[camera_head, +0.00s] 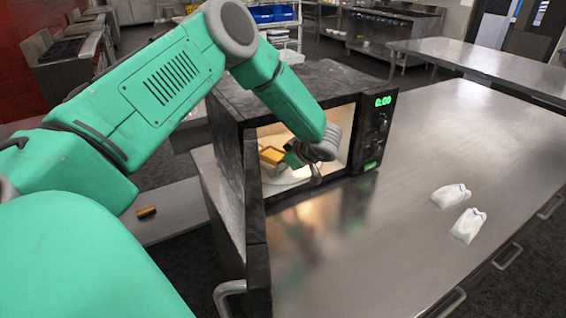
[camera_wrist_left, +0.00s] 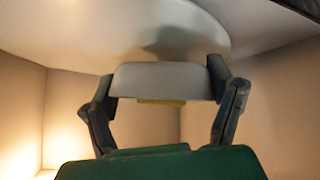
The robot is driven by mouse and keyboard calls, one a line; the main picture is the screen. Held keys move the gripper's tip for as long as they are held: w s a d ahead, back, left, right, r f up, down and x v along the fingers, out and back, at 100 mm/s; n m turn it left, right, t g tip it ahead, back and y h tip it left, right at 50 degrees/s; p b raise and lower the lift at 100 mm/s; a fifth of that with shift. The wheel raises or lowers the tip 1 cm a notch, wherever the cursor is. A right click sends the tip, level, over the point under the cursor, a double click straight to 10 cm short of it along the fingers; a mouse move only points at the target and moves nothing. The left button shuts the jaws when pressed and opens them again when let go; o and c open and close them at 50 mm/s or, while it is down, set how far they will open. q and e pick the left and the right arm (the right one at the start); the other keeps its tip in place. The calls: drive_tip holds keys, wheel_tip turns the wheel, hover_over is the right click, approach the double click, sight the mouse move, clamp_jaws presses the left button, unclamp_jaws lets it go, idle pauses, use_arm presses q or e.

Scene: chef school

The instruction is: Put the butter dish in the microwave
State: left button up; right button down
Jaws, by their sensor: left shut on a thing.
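The butter dish, a pale dish (camera_wrist_left: 160,80) with a yellow block of butter (camera_head: 271,155) on it, is inside the lit cavity of the black microwave (camera_head: 300,90). My left gripper (camera_head: 292,160) reaches in through the open front. In the left wrist view its two fingers (camera_wrist_left: 162,84) are closed on the two ends of the dish. The white turntable plate (camera_wrist_left: 75,30) shows close by, with a shadow of the dish on it. I cannot tell whether dish and plate touch. The microwave door (camera_head: 257,230) stands open at the left. My right gripper is not in view.
The microwave stands on a steel counter (camera_head: 420,140). Two white cloth-like items (camera_head: 467,225) lie at the right of the counter. The counter in front of the microwave is clear. A small brown item (camera_head: 146,211) lies on a lower surface at left.

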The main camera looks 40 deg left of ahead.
use_arm(q)
drive_tip(key=shift+x, duration=0.85)
drive_tip(key=shift+s+d+f+b, duration=0.15)
drive_tip(key=shift+d+b, duration=0.15)
drive_tip(key=shift+d, duration=0.5)
drive_tip(key=o, duration=1.5)
drive_tip(key=shift+d, duration=0.1)
drive_tip(key=shift+s+a, duration=0.2)
drive_tip(key=shift+a, duration=0.35)
drive_tip(key=v, duration=1.3)
drive_tip(key=shift+w+a+r, duration=0.3)
drive_tip(key=shift+r, duration=0.1)
drive_tip(key=shift+a, duration=0.1)
